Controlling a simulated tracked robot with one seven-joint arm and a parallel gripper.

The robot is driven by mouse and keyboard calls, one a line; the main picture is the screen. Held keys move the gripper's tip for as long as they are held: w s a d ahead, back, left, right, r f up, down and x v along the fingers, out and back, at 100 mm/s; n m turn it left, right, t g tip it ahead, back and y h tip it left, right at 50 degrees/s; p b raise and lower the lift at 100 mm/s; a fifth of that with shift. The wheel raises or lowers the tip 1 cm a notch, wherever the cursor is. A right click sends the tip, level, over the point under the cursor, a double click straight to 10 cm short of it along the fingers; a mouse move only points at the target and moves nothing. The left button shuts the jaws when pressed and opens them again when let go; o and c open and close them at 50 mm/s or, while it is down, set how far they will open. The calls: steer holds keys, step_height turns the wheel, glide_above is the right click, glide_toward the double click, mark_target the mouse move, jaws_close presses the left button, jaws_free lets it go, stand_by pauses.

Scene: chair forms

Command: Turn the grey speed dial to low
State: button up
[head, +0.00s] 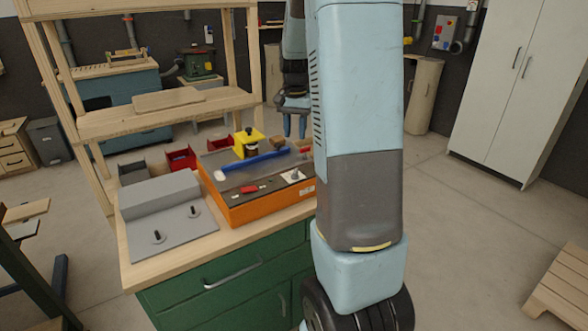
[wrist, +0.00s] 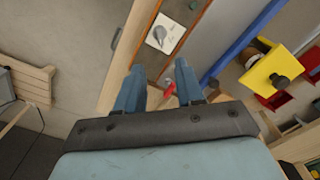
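The orange machine (head: 243,210) stands on the bench with a dark top. The grey speed dial (head: 295,175) sits on a white plate near its right end; in the wrist view the dial (wrist: 160,33) is a small grey knob on the tilted white plate (wrist: 167,28), beyond my fingertips. Its markings are too small to read. My gripper (head: 294,125) hangs above and behind the machine's far right corner, apart from the dial. In the wrist view my gripper (wrist: 158,78) has its two blue fingers spread, with nothing held between them.
A blue bar (head: 252,166) and a yellow block with a dark knob (head: 248,141) are on the machine. A red part (wrist: 169,90) shows between my fingers, beyond them. A grey stepped fixture (head: 160,205) stands left on the bench. Wooden shelving (head: 150,122) rises behind.

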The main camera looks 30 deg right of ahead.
mark_target(295, 171)
step_height(295, 171, down, 14)
steer(key=shift+r, duration=0.2)
stand_by(0.4)
steer(key=shift+c, duration=0.2)
